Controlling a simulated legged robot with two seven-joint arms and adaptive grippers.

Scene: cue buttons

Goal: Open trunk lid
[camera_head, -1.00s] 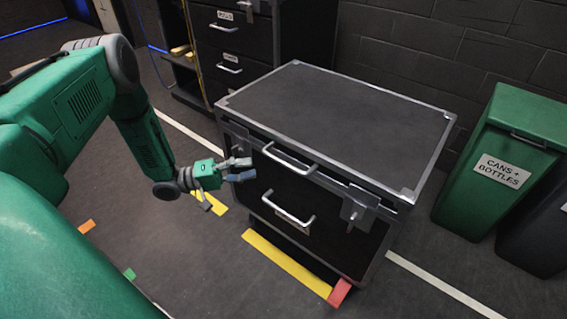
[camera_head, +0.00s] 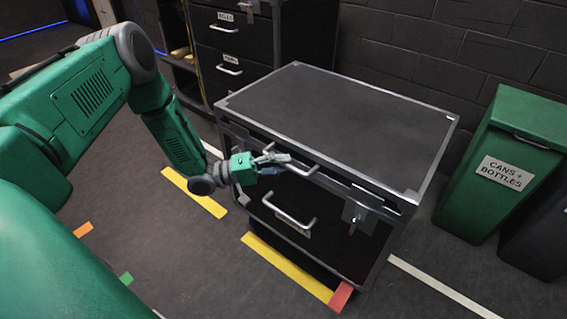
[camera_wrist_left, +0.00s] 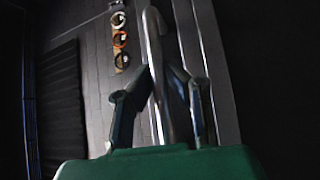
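The trunk is a dark case with metal edges and a flat closed lid (camera_head: 340,120). A silver lid handle (camera_head: 293,163) is on its upper front, and a second handle (camera_head: 289,211) sits lower on the front. Latches (camera_head: 357,215) hang at the front corners. My left gripper (camera_head: 287,163) is at the left part of the lid handle, with its fingers apart. In the left wrist view, the handle bar (camera_wrist_left: 154,55) runs between the two fingers (camera_wrist_left: 160,88). Whether the fingers touch the bar is unclear. My right gripper is out of view.
A green bin (camera_head: 503,165) labelled for cans and bottles stands right of the trunk, beside a dark bin (camera_head: 540,235). A dark drawer cabinet (camera_head: 235,50) stands behind at the left. Yellow tape (camera_head: 285,268) marks the open floor in front.

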